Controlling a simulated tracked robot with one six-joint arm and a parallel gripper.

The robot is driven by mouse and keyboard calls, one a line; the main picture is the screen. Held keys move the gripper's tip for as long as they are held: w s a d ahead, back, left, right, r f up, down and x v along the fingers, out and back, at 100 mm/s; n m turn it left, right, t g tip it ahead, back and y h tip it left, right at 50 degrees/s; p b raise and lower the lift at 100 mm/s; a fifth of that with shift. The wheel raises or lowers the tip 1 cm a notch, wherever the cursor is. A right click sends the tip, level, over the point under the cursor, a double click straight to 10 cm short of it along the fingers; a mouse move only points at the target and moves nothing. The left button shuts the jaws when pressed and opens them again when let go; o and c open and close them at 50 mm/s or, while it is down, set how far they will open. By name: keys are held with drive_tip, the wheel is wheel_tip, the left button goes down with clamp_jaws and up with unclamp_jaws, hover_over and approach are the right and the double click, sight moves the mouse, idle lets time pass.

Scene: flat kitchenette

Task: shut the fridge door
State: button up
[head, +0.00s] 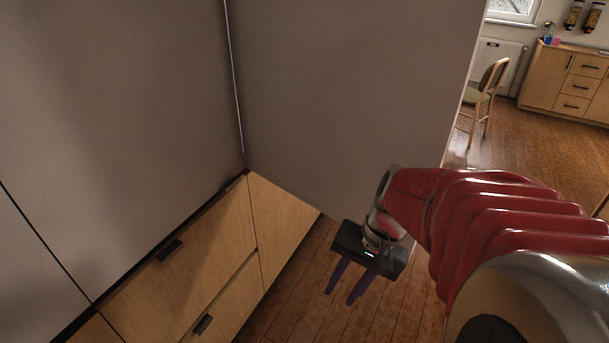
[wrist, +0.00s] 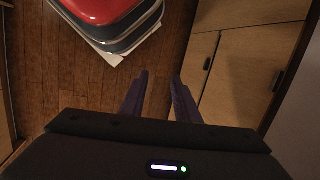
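A broad flat grey panel (head: 350,90) fills the middle of the head view and looks like part of the fridge. It meets another large grey front (head: 110,100) on the left along a thin, pale, upright seam. I cannot tell for sure which surface is the fridge door or how far it stands open; no fridge interior or door handle shows. My gripper (head: 340,297) is below the lower edge of the middle panel, pointing down over the floor. In the wrist view my gripper (wrist: 160,75) has its two dark fingers apart, with nothing between them.
Wooden drawers (head: 190,240) with dark handles stand below the left grey front; drawer fronts (wrist: 240,75) also show at right in the wrist view. Wooden floor (head: 300,285) is bare under my gripper. A chair (head: 485,95) and a cabinet (head: 565,80) stand far back right.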

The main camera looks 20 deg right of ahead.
drive_tip(key=s+d+f+m+t+y, duration=0.4)
drive_tip(key=d+f+m+t+y, duration=0.25)
drive_tip(key=d+f+m, duration=0.65)
drive_tip(key=w+d+r+m+t+h, duration=0.2)
drive_tip(key=d+r+m+t, duration=0.4)
drive_tip(key=d+m+t, duration=0.3)
drive_tip(key=shift+d+r, duration=0.25)
drive_tip(key=shift+d, duration=0.5)
drive_tip(key=shift+h, duration=0.25)
drive_tip(key=x, duration=1.4)
drive_tip(key=shift+c, duration=0.2)
